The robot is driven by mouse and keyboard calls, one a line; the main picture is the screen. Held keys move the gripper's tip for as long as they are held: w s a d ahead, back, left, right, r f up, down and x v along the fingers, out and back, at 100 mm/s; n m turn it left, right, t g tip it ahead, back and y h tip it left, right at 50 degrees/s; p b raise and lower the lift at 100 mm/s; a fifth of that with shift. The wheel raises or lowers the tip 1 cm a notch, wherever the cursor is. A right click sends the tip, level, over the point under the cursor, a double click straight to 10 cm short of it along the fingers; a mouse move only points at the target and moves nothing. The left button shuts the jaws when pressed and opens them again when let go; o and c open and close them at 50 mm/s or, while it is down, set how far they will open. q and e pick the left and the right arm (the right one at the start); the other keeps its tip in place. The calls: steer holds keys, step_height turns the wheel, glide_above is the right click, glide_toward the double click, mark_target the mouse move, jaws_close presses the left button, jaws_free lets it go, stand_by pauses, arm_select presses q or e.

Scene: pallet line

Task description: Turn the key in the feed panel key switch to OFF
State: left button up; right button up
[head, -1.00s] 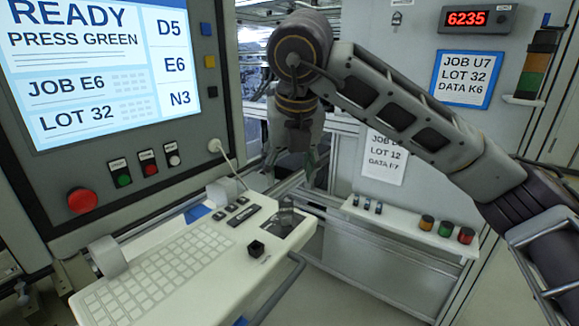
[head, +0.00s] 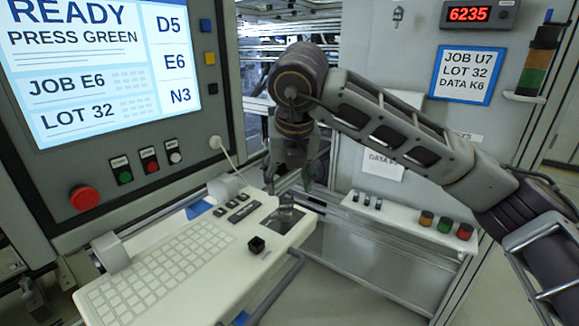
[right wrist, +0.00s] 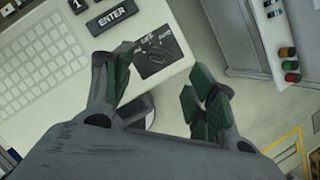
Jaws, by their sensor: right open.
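A dark plate (head: 286,217) with a small raised grey part lies at the right end of the white keyboard console. In the right wrist view the dark plate (right wrist: 165,52) carries white lettering and a grey key-like part that I cannot make out clearly; its key position is not readable. My right gripper (head: 289,182) is above and just behind this plate, pointing down. In the right wrist view my right gripper (right wrist: 160,92) has its green-padded fingers spread apart with nothing between them. It appears apart from the plate. My left gripper is in neither view.
A black knob (head: 256,246) stands on the console near its front edge, beside the keyboard (head: 165,265). A red button (head: 84,198) is on the screen panel at left. A shelf (head: 400,218) with coloured caps is at right. A cable hangs behind the console.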

mark_target(287, 200)
steer(key=shift+p+x, duration=1)
steer(key=shift+x, duration=3.8)
steer(key=c, duration=1.1)
steer(key=shift+n+y+b, duration=0.7)
steer(key=shift+n+b, duration=0.75)
steer(key=shift+n, duration=0.35)
steer(key=shift+n+g+y+b, duration=0.4)
steer(key=shift+n+g+b, duration=0.15)
steer(key=shift+n, duration=0.65)
steer(key=shift+n+g+y, duration=0.25)
steer(key=shift+n+y, duration=0.15)
steer(key=shift+n, duration=0.8)
steer(key=o, duration=1.1)
